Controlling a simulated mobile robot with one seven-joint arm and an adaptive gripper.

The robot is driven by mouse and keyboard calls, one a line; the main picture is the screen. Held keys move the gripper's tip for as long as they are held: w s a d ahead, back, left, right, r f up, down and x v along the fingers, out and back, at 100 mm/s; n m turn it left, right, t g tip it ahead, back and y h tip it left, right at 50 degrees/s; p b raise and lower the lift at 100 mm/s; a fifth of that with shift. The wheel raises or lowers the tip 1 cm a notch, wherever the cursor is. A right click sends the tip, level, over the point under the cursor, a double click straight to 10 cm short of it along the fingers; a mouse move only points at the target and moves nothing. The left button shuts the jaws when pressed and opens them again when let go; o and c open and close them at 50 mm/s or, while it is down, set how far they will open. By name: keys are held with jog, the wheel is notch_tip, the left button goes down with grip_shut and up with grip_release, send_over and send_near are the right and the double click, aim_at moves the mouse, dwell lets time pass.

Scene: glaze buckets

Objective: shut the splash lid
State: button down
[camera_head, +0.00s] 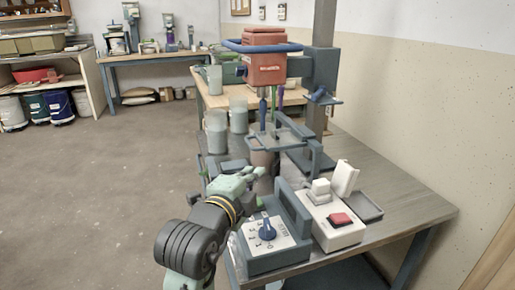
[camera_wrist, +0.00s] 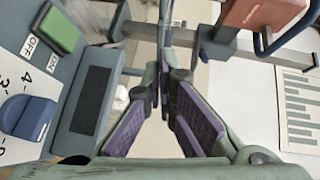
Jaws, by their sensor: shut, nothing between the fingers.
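A white flap (camera_head: 344,178) stands up, leaning back, on a white box (camera_head: 329,229) with a red button (camera_head: 340,219); it looks like a raised lid. A grey plate (camera_head: 276,140) lies roughly level around the mixer's shaft, above a bucket (camera_head: 263,163). I cannot tell for certain which of these is the splash lid. My gripper (camera_head: 255,172) is shut and empty, left of the white box and close to the bucket in the head view. In the wrist view my gripper (camera_wrist: 164,104) has its fingertips together.
A control box (camera_head: 270,246) with a blue dial (camera_head: 266,230) and a tall grey guard (camera_head: 291,208) stands at the table's near edge. The red mixer head (camera_head: 265,65) hangs above. Cloudy containers (camera_head: 216,132) stand behind. The table's right side (camera_head: 410,204) is clear.

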jog(key=p, duration=0.2)
send_near(266, 151)
jog(key=w+d, duration=0.1)
jog(key=d, duration=0.2)
jog(key=w, duration=0.1)
jog(key=w+a, duration=0.1)
jog(key=w+p, duration=0.1)
jog(key=shift+w+a+f, duration=0.15)
jog(key=shift+w+f, duration=0.15)
jog(key=shift+f, duration=0.05)
jog(key=shift+w+a+f, duration=0.1)
jog(key=shift+w+a, duration=0.1)
jog(key=shift+w, duration=0.2)
